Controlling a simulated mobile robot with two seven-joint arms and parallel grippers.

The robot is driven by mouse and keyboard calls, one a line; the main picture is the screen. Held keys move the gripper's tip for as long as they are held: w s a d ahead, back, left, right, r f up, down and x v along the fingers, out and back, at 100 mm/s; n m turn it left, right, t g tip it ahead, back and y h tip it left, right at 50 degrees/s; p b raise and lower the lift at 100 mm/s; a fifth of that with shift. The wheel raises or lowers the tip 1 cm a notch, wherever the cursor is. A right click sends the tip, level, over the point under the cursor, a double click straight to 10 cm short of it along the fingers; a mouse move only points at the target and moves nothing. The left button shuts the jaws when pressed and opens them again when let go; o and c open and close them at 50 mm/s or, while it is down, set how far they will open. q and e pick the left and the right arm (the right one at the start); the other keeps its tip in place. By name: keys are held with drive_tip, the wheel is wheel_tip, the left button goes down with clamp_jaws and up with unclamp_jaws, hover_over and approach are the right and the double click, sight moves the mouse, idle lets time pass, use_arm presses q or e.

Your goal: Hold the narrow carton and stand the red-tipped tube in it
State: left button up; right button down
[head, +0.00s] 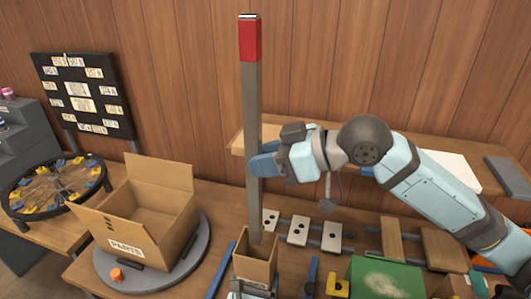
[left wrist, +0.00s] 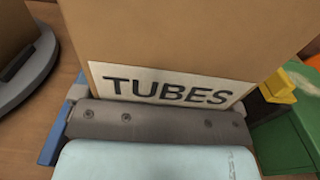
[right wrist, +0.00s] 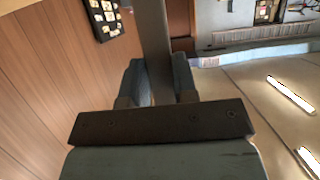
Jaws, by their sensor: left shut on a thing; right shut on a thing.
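The red-tipped tube (head: 254,110) is a long grey square bar with a red band near its top. It stands upright, its lower end at the mouth of the narrow carton (head: 255,270); I cannot tell how deep it reaches. My right gripper (head: 262,164) is shut on the tube around mid-length. In the right wrist view the tube (right wrist: 153,40) runs between the fingers (right wrist: 159,80). The carton is open-topped brown cardboard. In the left wrist view its label reads TUBES (left wrist: 170,90). My left gripper (head: 252,290) is shut on the carton low down, mostly cut off by the frame edge.
A wider open carton labelled PARTS (head: 150,220) stands on a grey round turntable (head: 110,270) at left, with an orange knob (head: 117,274). White plates (head: 298,230) lie behind the narrow carton. A green box (head: 385,278) and a yellow block (head: 338,285) stand close at its right.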

sight(262, 227)
drive_tip(key=shift+f, duration=8.55)
drive_tip(key=shift+c, duration=1.4)
unclamp_jaws()
drive_tip(key=v, duration=1)
